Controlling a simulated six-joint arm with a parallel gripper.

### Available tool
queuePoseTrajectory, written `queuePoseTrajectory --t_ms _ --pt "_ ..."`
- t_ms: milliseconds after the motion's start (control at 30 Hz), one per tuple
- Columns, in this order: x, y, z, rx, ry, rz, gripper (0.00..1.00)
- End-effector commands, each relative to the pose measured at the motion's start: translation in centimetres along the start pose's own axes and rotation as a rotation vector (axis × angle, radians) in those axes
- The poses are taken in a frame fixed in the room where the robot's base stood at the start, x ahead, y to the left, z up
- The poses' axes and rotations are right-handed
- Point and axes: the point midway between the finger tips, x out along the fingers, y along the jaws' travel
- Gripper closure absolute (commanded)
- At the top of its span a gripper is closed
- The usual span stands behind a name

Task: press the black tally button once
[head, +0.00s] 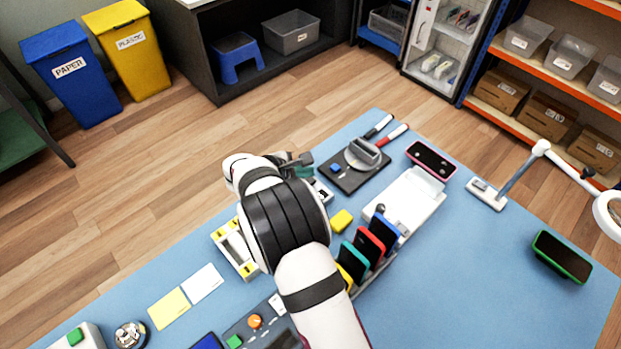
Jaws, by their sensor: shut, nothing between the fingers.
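I cannot pick out the black tally button with certainty; my arm covers part of the blue work mat. My gripper (303,160) shows only in part past my white and black wrist, over the mat's far side. It is shut with nothing seen in it. A round silver and dark device (131,335) stands at the near left, well away from the gripper.
A dark plate with a grey clamp-like block (363,153) lies right of the gripper. A rack of coloured phones (370,243), a yellow block (342,221) and a control panel (255,322) surround my arm. The right of the blue mat (480,285) is mostly clear.

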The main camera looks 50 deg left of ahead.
Motion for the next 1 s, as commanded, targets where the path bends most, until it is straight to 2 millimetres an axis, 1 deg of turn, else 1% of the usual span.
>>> queuePoseTrajectory --t_ms 400,633,1000 --pt "0.03 -0.03 -0.03 0.0 0.0 0.0 1.0" --pt "0.56 -0.43 -0.44 0.0 0.0 -0.001 1.0" --pt "0.61 -0.46 -0.48 0.0 0.0 0.0 1.0"
